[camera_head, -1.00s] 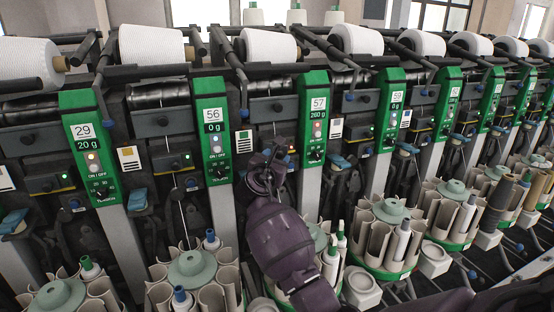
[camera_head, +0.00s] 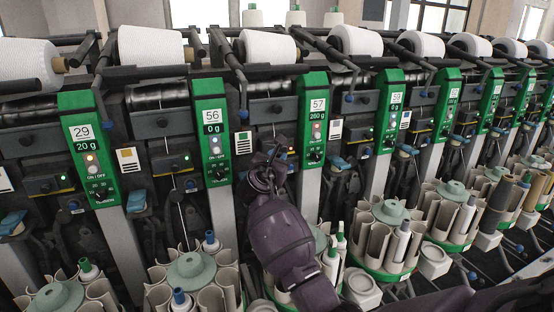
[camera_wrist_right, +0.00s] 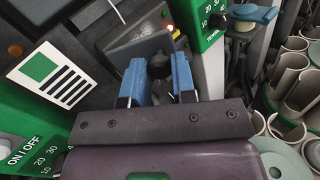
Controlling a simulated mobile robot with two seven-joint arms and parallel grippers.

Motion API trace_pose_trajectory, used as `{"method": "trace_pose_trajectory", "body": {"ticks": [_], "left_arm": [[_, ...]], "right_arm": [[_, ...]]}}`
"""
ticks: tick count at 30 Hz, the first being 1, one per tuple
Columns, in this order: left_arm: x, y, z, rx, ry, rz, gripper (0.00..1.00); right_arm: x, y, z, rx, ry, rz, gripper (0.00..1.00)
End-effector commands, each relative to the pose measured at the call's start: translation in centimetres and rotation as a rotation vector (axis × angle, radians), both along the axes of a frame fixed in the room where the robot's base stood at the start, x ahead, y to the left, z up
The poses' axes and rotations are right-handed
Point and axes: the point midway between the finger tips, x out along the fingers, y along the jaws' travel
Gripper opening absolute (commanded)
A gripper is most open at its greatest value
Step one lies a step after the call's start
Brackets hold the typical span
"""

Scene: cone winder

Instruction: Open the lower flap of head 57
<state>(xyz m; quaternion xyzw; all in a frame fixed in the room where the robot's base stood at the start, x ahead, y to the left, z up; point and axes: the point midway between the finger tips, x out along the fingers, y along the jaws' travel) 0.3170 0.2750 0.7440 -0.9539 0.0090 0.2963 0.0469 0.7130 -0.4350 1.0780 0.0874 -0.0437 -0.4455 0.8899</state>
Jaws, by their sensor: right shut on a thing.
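Head 57 has a green panel (camera_head: 317,105) reading 260 g. It also shows at the upper right of the wrist view (camera_wrist_right: 208,50). My right gripper (camera_head: 262,165) is at the lower front of head 57, left of its panel. In the wrist view the blue-padded fingers of my right gripper (camera_wrist_right: 156,82) close around a small dark part (camera_wrist_right: 159,66) below the grey box with a red light. I cannot tell whether this part belongs to the lower flap. The hand hides the flap area in the head view. My left gripper is not in view.
Head 56's green panel (camera_head: 212,130) stands left of the hand and head 59's panel (camera_head: 391,108) to the right. Carousels of bobbin tubes (camera_head: 392,235) stand low in front. A blue tab (camera_wrist_right: 255,14) sits right of head 57's panel.

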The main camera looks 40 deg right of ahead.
Motion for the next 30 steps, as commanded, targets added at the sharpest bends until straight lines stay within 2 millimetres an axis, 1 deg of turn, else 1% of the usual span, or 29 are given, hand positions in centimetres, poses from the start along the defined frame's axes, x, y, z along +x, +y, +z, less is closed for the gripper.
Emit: {"method": "trace_pose_trajectory", "body": {"ticks": [7, 13, 20, 25, 30], "left_arm": [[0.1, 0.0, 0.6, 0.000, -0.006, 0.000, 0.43], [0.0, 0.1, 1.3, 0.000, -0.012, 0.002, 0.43], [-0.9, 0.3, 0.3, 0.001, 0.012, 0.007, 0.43], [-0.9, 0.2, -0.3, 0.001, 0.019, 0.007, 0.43], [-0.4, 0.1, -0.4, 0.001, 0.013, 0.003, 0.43]], "right_arm": [[0.0, 0.4, 0.2, 0.001, 0.000, -0.040, 0.00], [0.1, 1.2, 0.3, 0.001, 0.001, -0.151, 0.00], [0.3, 2.1, -0.1, 0.000, 0.002, -0.334, 0.00], [0.5, 2.5, -0.2, -0.001, 0.002, -0.464, 0.00], [0.9, 3.1, -0.3, -0.001, 0.002, -0.567, 0.00]]}}
